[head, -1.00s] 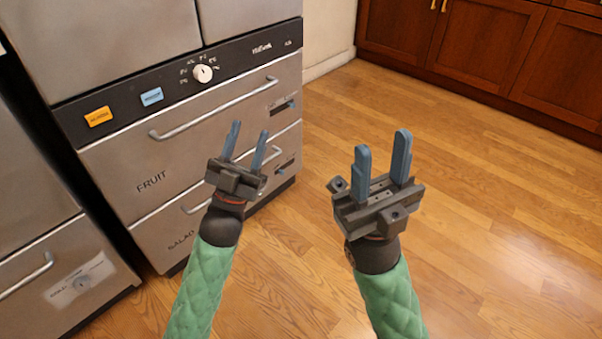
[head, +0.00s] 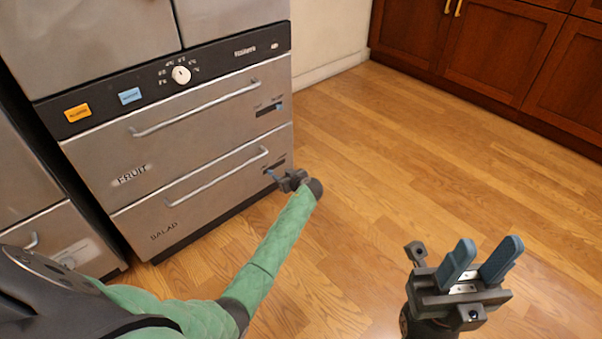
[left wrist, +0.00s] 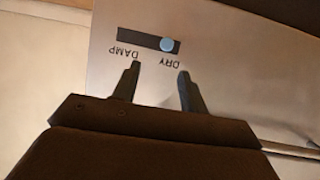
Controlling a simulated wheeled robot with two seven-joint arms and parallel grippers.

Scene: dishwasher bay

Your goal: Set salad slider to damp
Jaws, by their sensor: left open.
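The salad drawer (head: 215,195) is the lower drawer, marked SALAD, and it is shut. In the left wrist view its slider shows upside down: a dark slot (left wrist: 135,39) with a round blue knob (left wrist: 166,45) at the DRY end, away from the DAMP label (left wrist: 124,52). My left gripper (head: 272,175) is at the right end of the salad drawer front. In the left wrist view its fingers (left wrist: 160,69) are open, with the knob ahead, between their lines and apart from them. My right gripper (head: 484,258) is open and empty over the floor.
The fruit drawer (head: 120,158) above is shut and has its own slider (head: 272,107). The salad drawer's handle (head: 215,180) sticks out left of my left gripper. A white dial (head: 181,75) sits higher up. The wooden floor (head: 400,150) is clear.

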